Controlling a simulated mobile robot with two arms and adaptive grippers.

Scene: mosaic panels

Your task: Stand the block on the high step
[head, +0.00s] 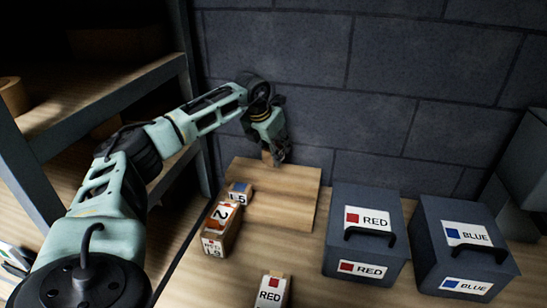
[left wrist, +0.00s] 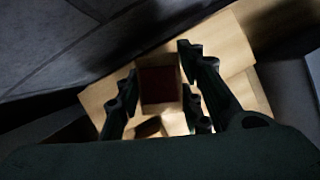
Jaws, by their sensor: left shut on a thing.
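My left gripper (head: 277,150) is shut on a wooden block (head: 267,158) above the back of a plain wooden board-like surface (head: 290,195). In the left wrist view the block (left wrist: 160,86) shows a dark reddish face between the two fingers (left wrist: 163,100), with pale wood below it. I cannot tell whether the block touches the wood, or which part is the high step. My right gripper is not in view.
Labelled wooden blocks (head: 220,217) stand at the board's left, with a RED-labelled block (head: 270,292) in front. Dark RED (head: 336,235) and BLUE (head: 425,240) boxes with handles stand at right. A shelf (head: 105,95) is at left, a block wall (head: 390,70) behind.

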